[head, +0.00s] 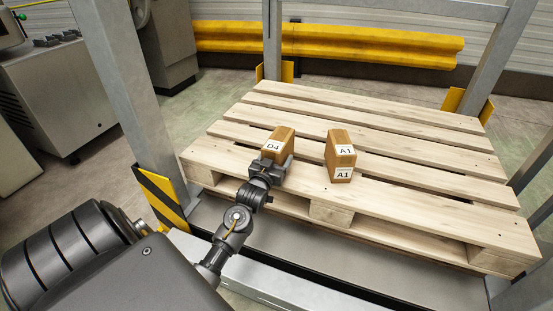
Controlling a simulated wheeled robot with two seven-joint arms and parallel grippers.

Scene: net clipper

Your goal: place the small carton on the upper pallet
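A small brown carton labelled D4 (283,133) is at the front left of the wooden pallet (410,150). My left gripper (273,161) is at the near end of this carton, its fingers close against the lower part. The gripper hides the carton's lower front, so I cannot tell whether the fingers are closed on it or whether it rests fully on the slats. A second brown carton labelled A1 (339,143) stands on the pallet just to the right, apart from the D4 carton. My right gripper is not in view.
Grey rack posts (128,90) rise at the pallet's corners, with a yellow-black guard (162,197) at the front left. A yellow barrier (370,45) runs behind. The pallet's back and right slats are bare. Grey machines (60,95) stand at the left.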

